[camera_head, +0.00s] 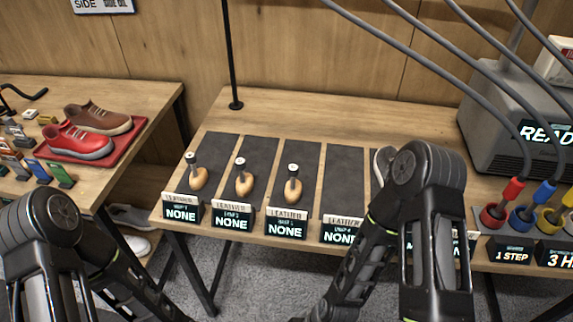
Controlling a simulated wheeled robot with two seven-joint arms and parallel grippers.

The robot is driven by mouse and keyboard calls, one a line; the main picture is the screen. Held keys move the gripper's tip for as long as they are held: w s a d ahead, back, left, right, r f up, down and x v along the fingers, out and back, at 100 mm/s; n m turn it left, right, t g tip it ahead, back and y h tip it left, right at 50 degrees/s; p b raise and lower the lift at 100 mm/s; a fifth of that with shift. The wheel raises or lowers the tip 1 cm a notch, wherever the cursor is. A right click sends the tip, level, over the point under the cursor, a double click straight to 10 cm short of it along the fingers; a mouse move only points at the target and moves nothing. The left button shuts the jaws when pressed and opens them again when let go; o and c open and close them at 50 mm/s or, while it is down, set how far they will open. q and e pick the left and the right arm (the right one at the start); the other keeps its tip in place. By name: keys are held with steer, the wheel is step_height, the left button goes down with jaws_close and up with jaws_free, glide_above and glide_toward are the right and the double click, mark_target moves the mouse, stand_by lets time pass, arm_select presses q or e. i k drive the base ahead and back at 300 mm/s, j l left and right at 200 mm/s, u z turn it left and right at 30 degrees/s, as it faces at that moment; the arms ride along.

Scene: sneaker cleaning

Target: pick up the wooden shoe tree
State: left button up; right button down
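Several dark pads lie side by side on the wooden bench. Three carry a tan wooden shoe tree with a dark stem and a pale round knob: the left one (198,178), the middle one (243,183) and the right one (293,188). The fourth pad (343,175) is bare. A pale object (382,162) on the pad further right is mostly hidden behind my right arm. Only the upper links of my arms show, at bottom left and right of centre. Both grippers are out of view below the frame.
Label stands reading "LEATHER" and "NONE" (286,225) line the bench's front edge. A thin black pole (231,60) rises at the back left. A grey machine (500,110) with cables and coloured plugs stands right. Shoes sit on a red tray (128,140) on the left table.

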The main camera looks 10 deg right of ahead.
mark_target(292, 192)
steer(key=k+z, duration=0.15)
steer(key=z, duration=1)
steer(key=j+z, duration=0.35)
steer(key=k+j+z, duration=0.15)
steer(key=j+z, duration=0.15)
steer(key=k+j+z, duration=0.15)
steer(key=j+z, duration=0.2)
steer(key=k+j+z, duration=0.2)
steer(key=j+z, duration=0.15)
